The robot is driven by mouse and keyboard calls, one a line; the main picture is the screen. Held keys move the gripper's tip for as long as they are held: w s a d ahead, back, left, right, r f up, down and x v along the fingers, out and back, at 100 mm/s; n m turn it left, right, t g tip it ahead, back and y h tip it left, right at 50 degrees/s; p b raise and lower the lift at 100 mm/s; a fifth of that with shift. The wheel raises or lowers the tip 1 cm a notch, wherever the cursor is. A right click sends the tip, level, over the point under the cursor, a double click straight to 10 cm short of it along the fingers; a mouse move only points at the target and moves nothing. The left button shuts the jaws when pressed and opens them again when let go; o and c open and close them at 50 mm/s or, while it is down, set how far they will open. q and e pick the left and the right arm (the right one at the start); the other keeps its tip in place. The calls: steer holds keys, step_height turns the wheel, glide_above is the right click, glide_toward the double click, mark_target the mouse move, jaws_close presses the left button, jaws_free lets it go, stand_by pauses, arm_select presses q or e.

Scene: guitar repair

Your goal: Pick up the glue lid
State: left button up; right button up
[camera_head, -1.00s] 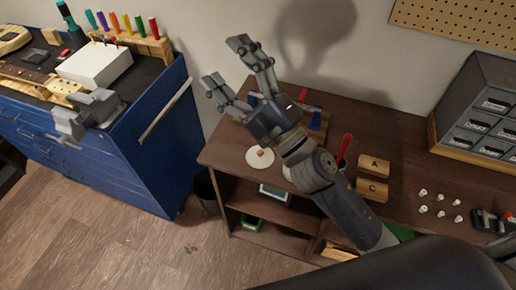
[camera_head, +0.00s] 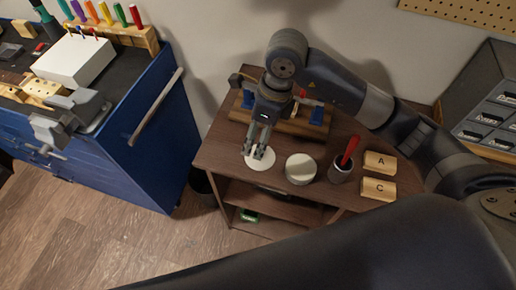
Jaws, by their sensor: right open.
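The glue lid is a flat, cream-white disc (camera_head: 267,162) lying on the brown wooden bench, near its left front edge. My right gripper (camera_head: 253,152) points down at it, with its fingers open and their tips over the disc. The lid's small knob is hidden by the fingers, and I cannot tell whether they touch it. Just right of the lid stands a round, pale-topped pot (camera_head: 300,168), which looks like the glue pot. My left gripper is not in view.
A cup with a red-handled tool (camera_head: 343,168) stands right of the pot. Beyond it lie wooden blocks marked A (camera_head: 380,162) and C (camera_head: 378,189). A wooden holder with blue clamps (camera_head: 290,125) is behind the gripper. A blue cabinet (camera_head: 150,150) stands left, across a gap.

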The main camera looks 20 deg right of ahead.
steer(key=shift+h, duration=0.5)
steer(key=f, duration=0.1)
steer(key=d+f+p, duration=0.1)
steer(key=f, duration=0.3)
steer(key=shift+w+d, duration=0.25)
steer(key=shift+w, duration=0.15)
steer(key=shift+f+p, duration=0.6)
steer(key=f, duration=0.1)
steer(key=f+p, duration=0.1)
steer(key=f, duration=0.1)
steer(key=shift+w+a+f, duration=0.15)
steer(key=shift+w+f, duration=0.05)
steer(key=shift+f, duration=0.1)
steer(key=shift+w+f, duration=0.1)
steer(key=shift+f, duration=0.25)
steer(key=c, duration=1.4)
steer(key=shift+s+f, duration=0.1)
steer(key=shift+s, duration=0.1)
jaws_close()
